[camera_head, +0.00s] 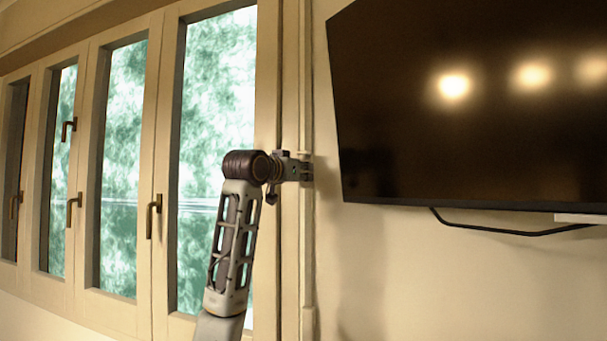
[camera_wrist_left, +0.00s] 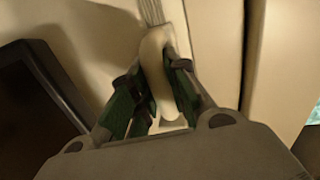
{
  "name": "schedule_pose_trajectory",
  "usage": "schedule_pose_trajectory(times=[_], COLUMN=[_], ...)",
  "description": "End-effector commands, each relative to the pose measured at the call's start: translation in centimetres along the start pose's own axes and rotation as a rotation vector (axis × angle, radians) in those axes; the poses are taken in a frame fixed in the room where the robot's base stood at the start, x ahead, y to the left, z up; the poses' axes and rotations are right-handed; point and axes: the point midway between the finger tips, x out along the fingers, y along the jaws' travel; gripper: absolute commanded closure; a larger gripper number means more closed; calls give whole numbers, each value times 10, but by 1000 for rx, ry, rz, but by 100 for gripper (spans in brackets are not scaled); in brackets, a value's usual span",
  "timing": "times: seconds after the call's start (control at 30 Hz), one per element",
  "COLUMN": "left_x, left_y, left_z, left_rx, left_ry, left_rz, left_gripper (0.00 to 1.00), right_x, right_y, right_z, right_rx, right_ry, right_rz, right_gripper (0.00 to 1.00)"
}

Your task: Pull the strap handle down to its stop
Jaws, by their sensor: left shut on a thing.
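In the left wrist view a pale, rounded strap handle (camera_wrist_left: 153,50) hangs from a grey striped strap (camera_wrist_left: 151,12). My left gripper (camera_wrist_left: 158,86) is shut on the handle, with a dark green finger on each side of it. In the head view my left gripper (camera_head: 302,170) is at the narrow strip of wall between the window and the screen, level with the screen's lower part. The handle itself is too small and covered to make out there. My right gripper is in neither view.
A large dark screen (camera_head: 470,110) hangs on the wall to the right of the gripper, with a black cable (camera_head: 500,232) below it. Windows with brass handles (camera_head: 153,216) fill the left side. The wall (camera_head: 450,290) below the screen is bare.

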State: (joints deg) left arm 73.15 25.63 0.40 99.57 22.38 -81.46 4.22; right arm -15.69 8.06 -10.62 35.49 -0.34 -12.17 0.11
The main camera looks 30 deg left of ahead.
Motion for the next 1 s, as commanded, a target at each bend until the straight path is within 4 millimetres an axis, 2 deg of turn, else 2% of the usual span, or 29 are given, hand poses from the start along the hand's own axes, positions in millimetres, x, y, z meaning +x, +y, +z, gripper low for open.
schedule_pose_trajectory(times=[0.03, 0.33, 0.37, 0.5, 1.0], left_x=[3, 5, 5, 5, 0], left_y=[3, 4, 4, 3, 2], left_z=[10, 12, 12, 12, 6], left_rx=[-1, 0, 0, 0, 1], left_ry=[-23, -27, -27, -27, -15], left_rz=[5, 7, 7, 6, 3], left_gripper=[100, 100, 80, 62, 61], right_x=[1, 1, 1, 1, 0], right_y=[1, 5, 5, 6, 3], right_z=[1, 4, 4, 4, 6], right_rx=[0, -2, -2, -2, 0], right_ry=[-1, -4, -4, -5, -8], right_rz=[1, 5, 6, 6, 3], right_gripper=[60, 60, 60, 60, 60])
